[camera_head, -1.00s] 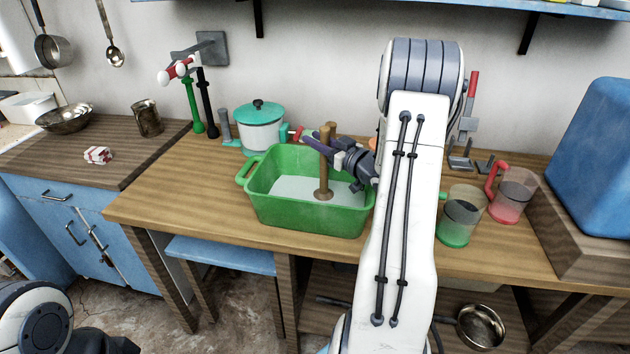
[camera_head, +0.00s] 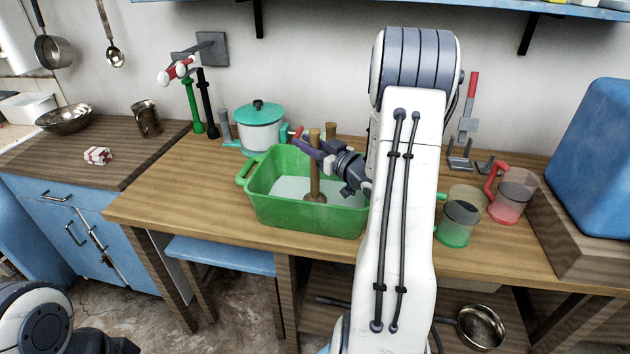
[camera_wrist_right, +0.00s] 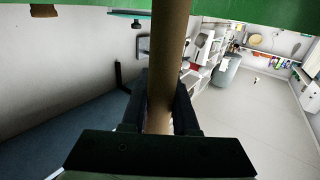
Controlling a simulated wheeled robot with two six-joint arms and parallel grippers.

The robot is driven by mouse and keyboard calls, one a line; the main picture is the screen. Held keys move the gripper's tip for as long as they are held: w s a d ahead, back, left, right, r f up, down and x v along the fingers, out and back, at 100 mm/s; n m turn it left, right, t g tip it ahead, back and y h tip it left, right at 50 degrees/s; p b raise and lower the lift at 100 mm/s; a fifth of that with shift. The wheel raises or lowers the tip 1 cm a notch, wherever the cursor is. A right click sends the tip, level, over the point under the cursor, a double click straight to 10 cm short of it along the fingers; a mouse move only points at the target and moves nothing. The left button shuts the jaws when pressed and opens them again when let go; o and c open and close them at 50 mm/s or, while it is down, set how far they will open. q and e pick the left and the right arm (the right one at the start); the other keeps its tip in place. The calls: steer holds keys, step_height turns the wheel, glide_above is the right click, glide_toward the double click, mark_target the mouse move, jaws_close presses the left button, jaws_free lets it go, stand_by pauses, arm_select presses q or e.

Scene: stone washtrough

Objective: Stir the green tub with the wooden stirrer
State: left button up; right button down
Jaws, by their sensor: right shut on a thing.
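The green tub (camera_head: 307,220) stands on the wooden worktop and has pale liquid or a pale bottom inside. The wooden stirrer (camera_head: 315,178) stands about upright inside the tub, its round foot (camera_head: 315,198) low in it. My right gripper (camera_head: 312,150) is shut on the stirrer's shaft, just above the tub. In the right wrist view the shaft (camera_wrist_right: 166,60) runs between the two dark fingers (camera_wrist_right: 160,105). Whether the foot touches the tub's bottom I cannot tell. At the lower left only part of my left arm shows; its gripper fingers are not seen.
A teal-lidded pot (camera_head: 260,127) stands behind the tub. A green-based jug (camera_head: 459,215) and a red-handled jug (camera_head: 510,195) stand right of my right arm. A blue box (camera_head: 600,160) is at the far right. The worktop left of the tub (camera_head: 180,195) is clear.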

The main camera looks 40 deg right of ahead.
step_height(320, 180, up, 13)
steer(key=p, duration=1)
steer(key=shift+r, duration=0.1)
stand_by(0.7)
